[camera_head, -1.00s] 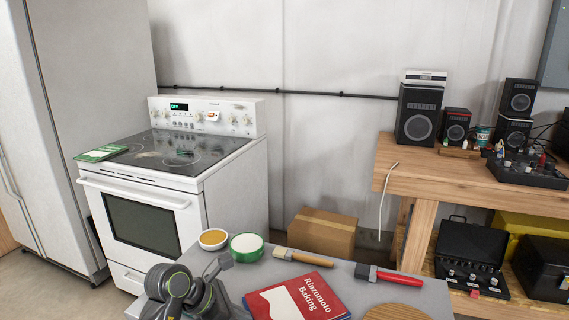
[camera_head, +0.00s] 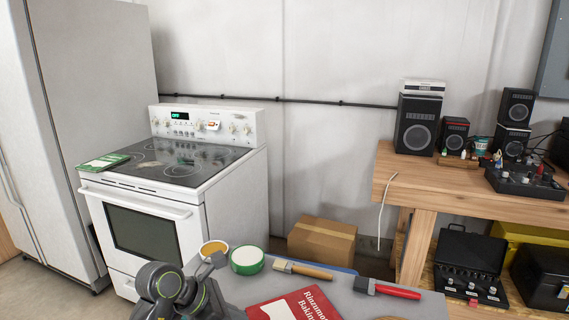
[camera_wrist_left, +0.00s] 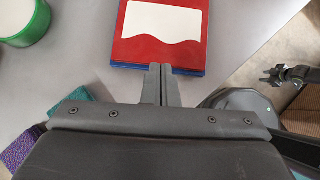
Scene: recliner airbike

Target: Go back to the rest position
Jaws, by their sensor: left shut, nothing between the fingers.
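My left arm comes in low at the left of the head view.
A stove (camera_head: 140,236) stands behind left, a workbench (camera_head: 450,196) right, a cardboard box (camera_head: 322,240) between.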

